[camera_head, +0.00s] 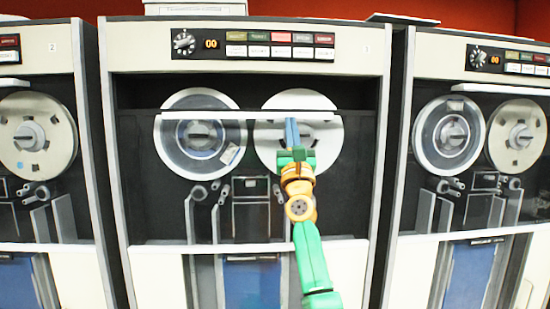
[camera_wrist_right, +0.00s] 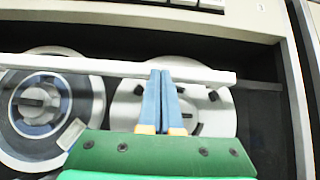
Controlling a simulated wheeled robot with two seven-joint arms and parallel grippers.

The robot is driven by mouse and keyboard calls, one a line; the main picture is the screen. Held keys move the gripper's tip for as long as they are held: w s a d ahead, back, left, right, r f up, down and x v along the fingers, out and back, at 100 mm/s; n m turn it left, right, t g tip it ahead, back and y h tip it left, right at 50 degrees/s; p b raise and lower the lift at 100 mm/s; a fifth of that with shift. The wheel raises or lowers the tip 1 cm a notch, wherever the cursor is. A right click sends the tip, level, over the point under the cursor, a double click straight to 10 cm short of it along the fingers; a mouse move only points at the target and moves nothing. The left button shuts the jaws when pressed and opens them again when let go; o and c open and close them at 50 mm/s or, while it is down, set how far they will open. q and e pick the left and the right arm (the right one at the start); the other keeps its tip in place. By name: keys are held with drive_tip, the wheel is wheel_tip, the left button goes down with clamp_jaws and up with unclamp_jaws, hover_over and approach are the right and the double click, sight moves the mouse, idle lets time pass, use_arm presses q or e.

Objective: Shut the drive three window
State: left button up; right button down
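The middle tape drive (camera_head: 340,60) carries a small number at its top right that looks like a 3. Its clear window has a white horizontal bar (camera_head: 225,115) along the top, with a dark gap above it, so the window stands partly lowered. The bar also shows in the wrist view (camera_wrist_right: 60,64). My right gripper (camera_head: 291,122) is in front of the bar, right of its middle. Its blue fingers are together, tips overlapping the bar in the wrist view (camera_wrist_right: 161,74); whether they touch it I cannot tell. My left gripper is not in view.
Two reels, a clear one (camera_head: 198,135) and a pale one (camera_head: 265,140), sit behind the window. A button panel (camera_head: 252,45) is above. Drive 2 (camera_head: 40,45) stands at left and another drive (camera_head: 425,60) at right, close beside the middle one.

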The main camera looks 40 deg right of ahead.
wheel_tip(320, 180, up, 9)
drive_tip(key=p, duration=0.5)
drive_tip(key=shift+s+d, duration=0.2)
drive_tip(key=shift+d, duration=0.25)
drive_tip(key=shift+f, duration=0.1)
